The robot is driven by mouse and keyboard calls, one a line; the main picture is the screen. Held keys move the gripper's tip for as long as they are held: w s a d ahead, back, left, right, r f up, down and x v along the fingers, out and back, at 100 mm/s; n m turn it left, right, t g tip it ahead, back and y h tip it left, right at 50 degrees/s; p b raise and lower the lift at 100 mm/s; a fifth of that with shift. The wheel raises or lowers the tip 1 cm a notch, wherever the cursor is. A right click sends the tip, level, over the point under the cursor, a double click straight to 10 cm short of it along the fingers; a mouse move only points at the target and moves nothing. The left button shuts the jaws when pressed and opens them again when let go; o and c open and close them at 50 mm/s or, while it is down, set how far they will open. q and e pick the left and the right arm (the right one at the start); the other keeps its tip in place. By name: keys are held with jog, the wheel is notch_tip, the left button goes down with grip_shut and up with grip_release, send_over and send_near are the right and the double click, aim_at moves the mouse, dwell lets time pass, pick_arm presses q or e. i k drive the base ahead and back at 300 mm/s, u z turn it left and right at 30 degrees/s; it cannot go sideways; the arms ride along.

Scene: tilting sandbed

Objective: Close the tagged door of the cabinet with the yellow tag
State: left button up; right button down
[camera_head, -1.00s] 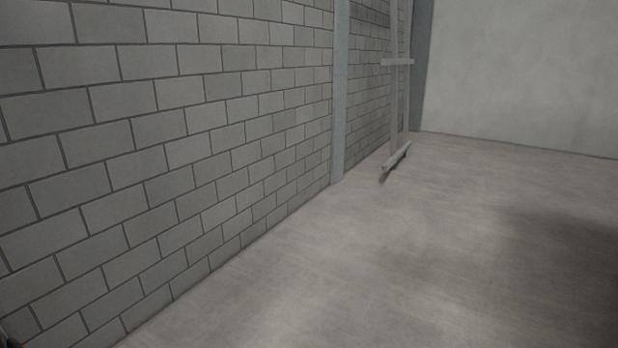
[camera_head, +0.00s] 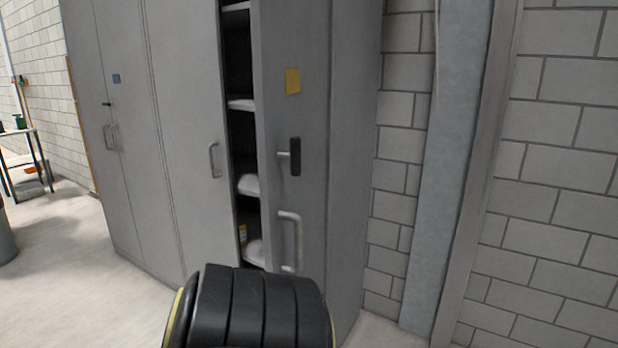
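A grey metal cabinet stands against the block wall. Its right-hand door (camera_head: 291,120) carries a yellow tag (camera_head: 292,81), a black latch handle (camera_head: 294,156) and a pale bar handle (camera_head: 291,238). This tagged door stands ajar, and a dark gap with several shelves (camera_head: 241,104) shows on its left. The door beside it (camera_head: 185,120), with its own bar handle (camera_head: 214,160), looks shut. A black ribbed part with yellow edges, seemingly my own arm, fills the bottom centre in front of the cabinet. Neither gripper's fingers are in view.
A table (camera_head: 19,133) stands at the far left. A pillar (camera_head: 445,150) and block wall are on the right. Open floor (camera_head: 75,255) lies front left.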

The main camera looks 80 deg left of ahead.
aim_at(290, 39)
jog(key=u, duration=2.65)
jog(key=i, duration=1)
jog(key=u, duration=1.6)
jog(key=k, duration=0.95)
jog(key=z, duration=1.35)
